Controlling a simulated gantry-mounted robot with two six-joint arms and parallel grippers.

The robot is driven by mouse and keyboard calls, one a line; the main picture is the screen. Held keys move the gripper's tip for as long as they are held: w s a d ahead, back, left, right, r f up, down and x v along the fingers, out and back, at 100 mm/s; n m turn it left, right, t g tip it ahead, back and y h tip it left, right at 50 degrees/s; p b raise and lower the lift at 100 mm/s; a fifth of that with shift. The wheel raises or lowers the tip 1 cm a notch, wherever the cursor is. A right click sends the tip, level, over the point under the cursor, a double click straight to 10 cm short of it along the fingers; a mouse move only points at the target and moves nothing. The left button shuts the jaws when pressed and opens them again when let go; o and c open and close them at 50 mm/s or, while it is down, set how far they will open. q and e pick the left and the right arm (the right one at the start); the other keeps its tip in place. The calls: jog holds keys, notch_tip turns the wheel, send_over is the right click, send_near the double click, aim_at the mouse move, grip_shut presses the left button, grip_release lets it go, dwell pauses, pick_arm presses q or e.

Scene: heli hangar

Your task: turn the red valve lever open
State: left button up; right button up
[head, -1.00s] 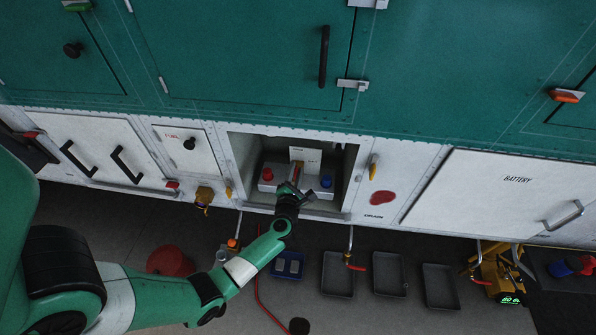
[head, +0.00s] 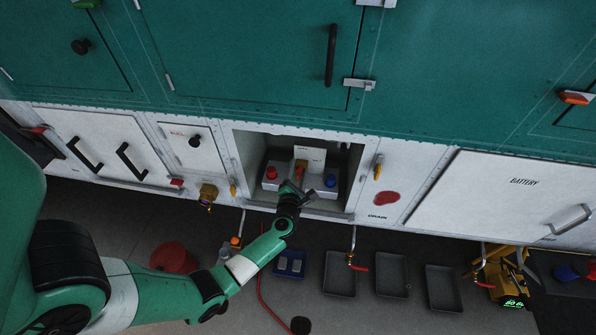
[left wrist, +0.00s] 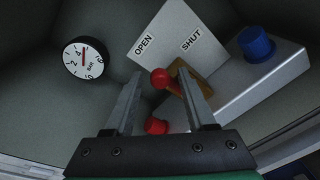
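The red valve lever (left wrist: 163,79) has a round red knob and sits on a brass-coloured base, in front of a white plate marked OPEN and SHUT (left wrist: 180,42). In the left wrist view its knob lies between the fingers of my left gripper (left wrist: 160,74), nearer the OPEN end of the plate than the SHUT end. The fingers are apart, with gaps visible beside the knob. In the head view my left gripper (head: 293,186) reaches into the open bay and partly hides the lever. My right gripper is not in view.
A red cap (head: 271,173) and a blue cap (head: 330,180) flank the lever on a grey block. A round gauge (left wrist: 83,60) is on the bay wall. The bay frame (head: 360,180) surrounds my gripper closely. Trays (head: 339,275) stand on the floor below.

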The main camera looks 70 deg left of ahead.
pick_arm(q)
jog(key=shift+d+r, duration=0.1)
jog(key=shift+r, duration=0.05)
jog(key=shift+s+d, duration=0.1)
jog(key=shift+d, duration=0.25)
jog(key=p+v, duration=0.2)
jog(key=v, duration=0.8)
jog(key=shift+s+d, duration=0.25)
jog(key=shift+s, duration=0.05)
